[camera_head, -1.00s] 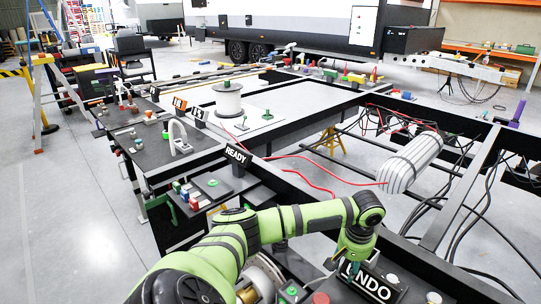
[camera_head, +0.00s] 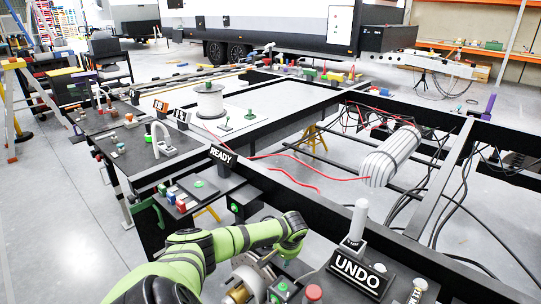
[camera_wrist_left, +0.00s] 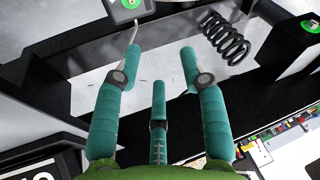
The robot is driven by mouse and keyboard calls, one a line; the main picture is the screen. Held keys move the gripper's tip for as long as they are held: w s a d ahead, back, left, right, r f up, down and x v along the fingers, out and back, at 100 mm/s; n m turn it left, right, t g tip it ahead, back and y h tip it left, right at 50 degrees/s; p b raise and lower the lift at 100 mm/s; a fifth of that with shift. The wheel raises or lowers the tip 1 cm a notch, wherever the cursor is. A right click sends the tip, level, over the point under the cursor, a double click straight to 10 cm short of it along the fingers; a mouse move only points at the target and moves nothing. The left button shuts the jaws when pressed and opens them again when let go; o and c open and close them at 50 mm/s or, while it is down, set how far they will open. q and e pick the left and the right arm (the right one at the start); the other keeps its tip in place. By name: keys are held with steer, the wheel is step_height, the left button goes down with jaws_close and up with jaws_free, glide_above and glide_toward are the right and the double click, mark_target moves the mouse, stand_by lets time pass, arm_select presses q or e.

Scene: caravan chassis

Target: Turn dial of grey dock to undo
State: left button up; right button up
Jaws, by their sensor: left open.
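The black UNDO sign (camera_head: 357,273) stands on a dark panel at the lower right of the head view. A pale upright post (camera_head: 358,222) on a grey base stands just behind it. I cannot tell for sure which part is the grey dock or its dial. My left gripper (camera_wrist_left: 158,68) is open and empty in the left wrist view, with its teal fingers spread. In the head view the left hand is left of the sign and apart from it, its fingers mostly hidden. My right gripper is not in view.
A red button (camera_head: 313,293) and white knobs sit around the sign. The READY sign (camera_head: 222,155) and a bench with coloured blocks are farther left. A striped roll (camera_head: 390,157) and loose cables lie by the black chassis rails. A black coil spring (camera_wrist_left: 226,38) shows in the left wrist view.

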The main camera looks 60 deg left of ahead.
arm_select(q)
steer(key=shift+m+y, duration=0.4)
steer(key=shift+m, duration=0.1)
steer(key=shift+s+a+f, duration=0.4)
steer(key=shift+a, duration=0.3)
steer(key=shift+s+a+f, duration=0.45)
steer(key=shift+a, duration=0.25)
steer(key=shift+s+a+f, duration=0.4)
steer(key=shift+a, duration=0.3)
